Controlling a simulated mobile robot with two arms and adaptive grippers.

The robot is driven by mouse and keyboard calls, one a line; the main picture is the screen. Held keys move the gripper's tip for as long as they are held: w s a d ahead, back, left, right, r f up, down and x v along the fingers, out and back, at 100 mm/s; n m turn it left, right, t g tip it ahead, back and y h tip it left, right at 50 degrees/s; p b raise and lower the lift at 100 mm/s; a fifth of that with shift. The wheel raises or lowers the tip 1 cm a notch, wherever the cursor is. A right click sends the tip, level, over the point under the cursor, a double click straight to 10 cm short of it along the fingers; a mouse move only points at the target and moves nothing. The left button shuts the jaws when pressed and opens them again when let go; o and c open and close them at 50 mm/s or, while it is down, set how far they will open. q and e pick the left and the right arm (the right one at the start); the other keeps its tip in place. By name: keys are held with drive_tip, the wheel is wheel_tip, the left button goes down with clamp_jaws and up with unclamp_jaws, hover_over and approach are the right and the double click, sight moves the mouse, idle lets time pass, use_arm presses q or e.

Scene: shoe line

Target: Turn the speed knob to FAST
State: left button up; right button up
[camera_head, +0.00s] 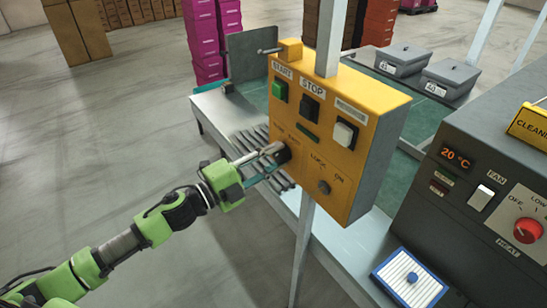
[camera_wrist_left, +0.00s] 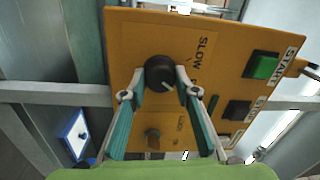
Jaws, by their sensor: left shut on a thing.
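The yellow control box (camera_head: 327,128) stands on a post, its front facing my left arm. The round black speed knob (camera_head: 284,153) is on its lower left; it also shows in the left wrist view (camera_wrist_left: 160,70) with a short white mark on its rim. The word SLOW (camera_wrist_left: 207,45) is printed beside it in the wrist view; the FAST lettering is not clearly readable. My left gripper (camera_head: 275,154) is shut on the speed knob, one fingertip on each side. My right gripper is not in view.
A dark heater panel with a red dial (camera_head: 527,230) stands at the right. The floor at left is open.

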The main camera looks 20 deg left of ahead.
use_arm(q)
drive_tip(key=o, duration=1.1)
drive_tip(key=shift+d, duration=0.1)
drive_tip(key=shift+s+a+f, duration=0.15)
drive_tip(key=shift+s+a, duration=0.2)
drive_tip(key=shift+s, duration=0.05)
drive_tip(key=v, duration=1.1)
